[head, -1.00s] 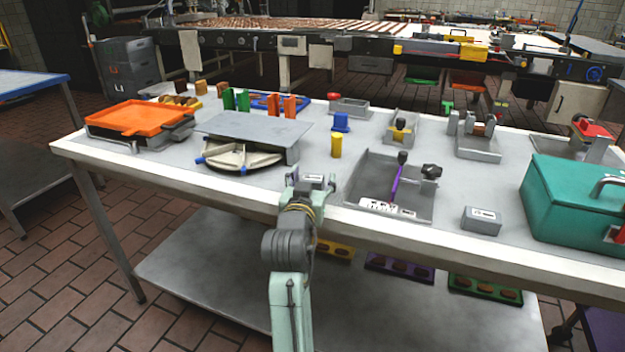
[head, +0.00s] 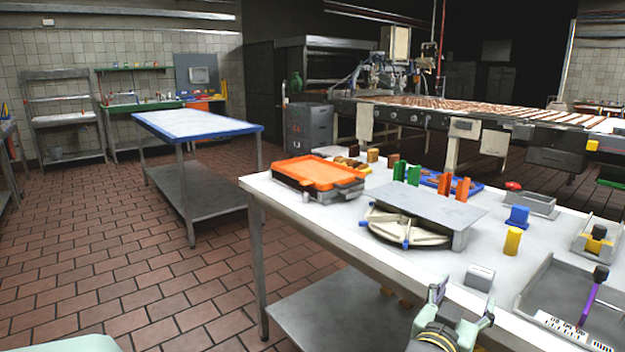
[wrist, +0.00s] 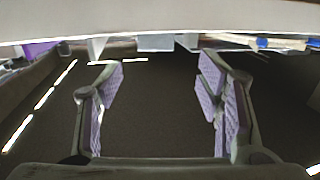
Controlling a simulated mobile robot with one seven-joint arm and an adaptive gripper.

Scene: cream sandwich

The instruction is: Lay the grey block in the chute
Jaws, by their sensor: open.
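A small grey block (head: 479,277) with a pale label on top sits near the table's front edge in the head view. My gripper (head: 463,306) is in front of the table edge, just below the block in the picture, and apart from it. Its two fingers are spread with nothing between them. They also show wide apart in the wrist view (wrist: 160,88), with dark floor behind. I cannot tell which of the grey fixtures is the chute.
A grey tray (head: 540,290) with a purple-handled tool lies right of the block. A yellow cylinder (head: 512,240) and a blue piece (head: 517,217) stand behind it. A raised grey plate (head: 425,210) and an orange tray (head: 320,172) lie left. Open floor lies left.

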